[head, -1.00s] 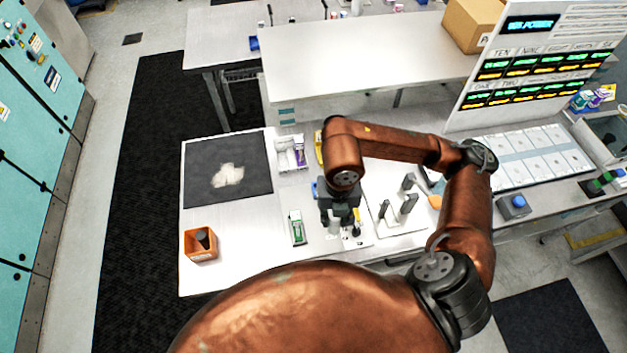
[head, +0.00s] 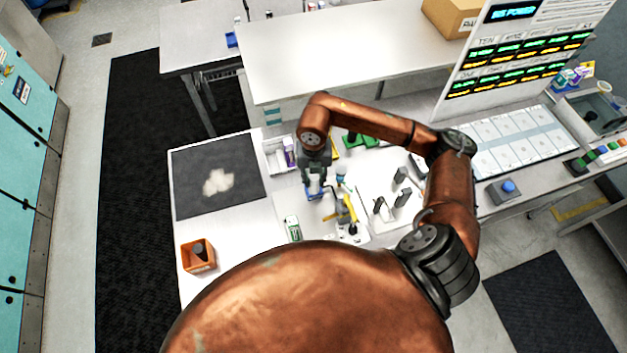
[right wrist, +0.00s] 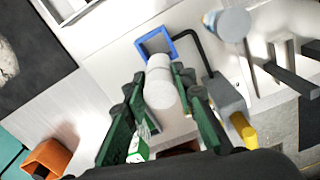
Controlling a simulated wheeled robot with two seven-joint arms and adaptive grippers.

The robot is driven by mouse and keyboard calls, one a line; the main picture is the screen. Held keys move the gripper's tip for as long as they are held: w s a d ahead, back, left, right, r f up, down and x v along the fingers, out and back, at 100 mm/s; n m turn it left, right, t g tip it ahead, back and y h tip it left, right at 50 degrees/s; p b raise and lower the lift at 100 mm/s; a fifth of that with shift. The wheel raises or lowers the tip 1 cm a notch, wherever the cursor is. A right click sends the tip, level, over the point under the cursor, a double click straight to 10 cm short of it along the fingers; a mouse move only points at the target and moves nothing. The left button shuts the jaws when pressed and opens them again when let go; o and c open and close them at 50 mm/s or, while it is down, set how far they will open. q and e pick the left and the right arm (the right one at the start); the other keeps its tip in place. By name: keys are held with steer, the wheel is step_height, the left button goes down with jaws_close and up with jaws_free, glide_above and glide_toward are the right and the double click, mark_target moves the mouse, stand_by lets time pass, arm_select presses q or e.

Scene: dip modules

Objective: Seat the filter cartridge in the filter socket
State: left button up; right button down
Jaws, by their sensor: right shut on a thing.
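My right gripper (head: 316,186) shows in the head view above the white bench. In the right wrist view (right wrist: 159,80), its dark green fingers are shut on a white cylinder, the filter cartridge (right wrist: 159,88). A blue square frame (right wrist: 155,42), apparently the filter socket, lies just beyond the cartridge's far end. The frame also shows in the head view (head: 311,194), close to the gripper. The cartridge overlaps the frame's near edge in the wrist view; whether they touch I cannot tell. My left gripper is not in view.
A blue-banded white cylinder (right wrist: 232,22) and a black bent rod (right wrist: 202,45) stand close by. A yellow handle (head: 350,208) and grey upright posts (head: 402,197) are on the right. An orange bin (head: 198,256) and dark mat (head: 195,192) are on the left, with bare bench between.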

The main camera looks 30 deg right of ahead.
mark_target(313, 183)
steer(key=shift+w+d+f, duration=0.3)
steer(key=shift+w+f, duration=0.2)
steer(key=shift+f, duration=0.2)
steer(key=shift+w+f, duration=0.35)
steer(key=shift+f, duration=0.15)
step_height(313, 183, down, 2)
steer(key=shift+f+p, duration=0.1)
steer(key=shift+p, duration=0.65)
steer(key=shift+d+f, duration=0.1)
steer(key=shift+f, duration=0.45)
steer(key=c, duration=1.6)
jaws_free()
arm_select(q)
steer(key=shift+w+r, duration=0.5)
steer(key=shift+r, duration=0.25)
arm_select(e)
steer(key=shift+r, duration=0.1)
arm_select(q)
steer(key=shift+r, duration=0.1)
arm_select(e)
steer(key=shift+r, duration=0.1)
